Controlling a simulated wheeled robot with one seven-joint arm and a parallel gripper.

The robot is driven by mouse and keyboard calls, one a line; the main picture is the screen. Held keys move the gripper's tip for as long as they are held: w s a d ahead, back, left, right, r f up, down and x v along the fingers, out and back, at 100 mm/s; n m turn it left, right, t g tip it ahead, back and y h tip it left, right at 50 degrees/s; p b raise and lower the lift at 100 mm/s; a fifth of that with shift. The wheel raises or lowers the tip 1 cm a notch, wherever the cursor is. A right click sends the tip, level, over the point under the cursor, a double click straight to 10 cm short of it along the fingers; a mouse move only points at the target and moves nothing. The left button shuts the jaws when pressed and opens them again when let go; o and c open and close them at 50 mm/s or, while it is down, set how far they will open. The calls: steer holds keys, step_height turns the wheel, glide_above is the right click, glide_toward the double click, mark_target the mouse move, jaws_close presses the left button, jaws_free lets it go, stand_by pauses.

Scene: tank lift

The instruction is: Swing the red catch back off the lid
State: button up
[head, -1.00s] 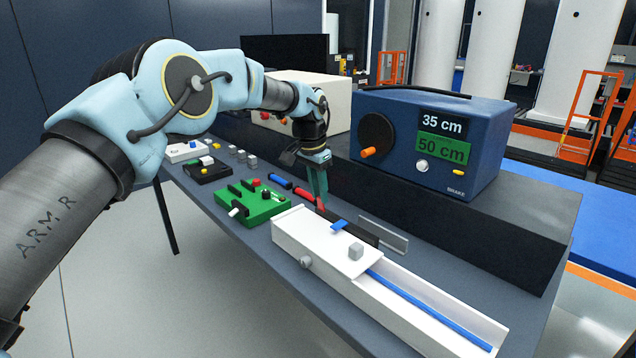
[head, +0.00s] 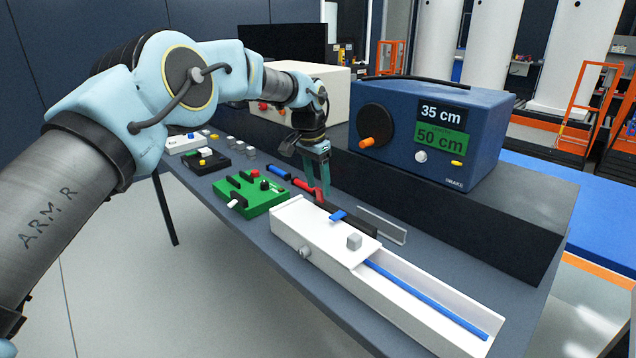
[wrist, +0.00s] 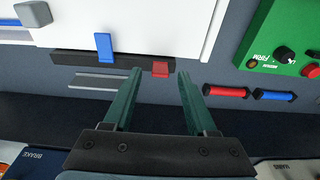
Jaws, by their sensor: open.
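The red catch (wrist: 160,69) sits at one end of a dark bar (wrist: 90,60) beside the white lid (wrist: 150,25). In the wrist view the catch is over the bar, with no part seen lying over the lid. A blue catch (wrist: 104,46) on the same bar reaches over the lid's edge. My gripper (wrist: 160,74) is open, its two green fingers apart, one on either side of the red catch in that view. I cannot tell whether they touch it. In the head view my gripper (head: 322,198) points down at the red catch (head: 319,196), which it partly hides.
The lid carries a grey knob (head: 354,241) and covers part of a long white tank (head: 420,310). A thin metal rail (head: 383,224) lies behind the bar. Red (head: 303,186) and blue (head: 278,172) cylinders and a green panel (head: 245,200) are close by. The blue brake box (head: 470,155) stands behind.

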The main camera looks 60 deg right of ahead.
step_height(320, 180, up, 11)
steer(key=a+b, duration=0.1)
steer(key=b, duration=0.2)
steer(key=shift+w+a+f, duration=0.2)
steer(key=shift+w+a, duration=0.05)
steer(key=shift+a, duration=0.05)
stand_by(0.3)
steer(key=w+a+n+t, duration=0.1)
steer(key=w+a+n, duration=0.1)
steer(key=w+a, duration=0.5)
steer(key=w+a+n, duration=0.2)
steer(key=w+a, duration=0.3)
steer(key=w, duration=0.5)
steer(key=w+a+f+n, duration=0.1)
steer(key=w+a+n, duration=0.2)
steer(key=w+a, duration=0.5)
steer(key=w+a+f+n, duration=0.2)
steer(key=w+a, duration=0.1)
steer(key=a, duration=0.9)
steer(key=a+f+n+t+y, duration=0.1)
steer(key=a+f+n, duration=0.15)
steer(key=a, duration=0.95)
steer(key=a+f+n, duration=0.1)
steer(key=a+n, duration=0.3)
steer(key=a, duration=0.8)
steer(key=s+a+f+n, duration=0.3)
steer(key=s+a+n, duration=0.2)
steer(key=s+a, duration=0.5)
steer(key=a, duration=0.3)
steer(key=shift+a+y, duration=0.3)
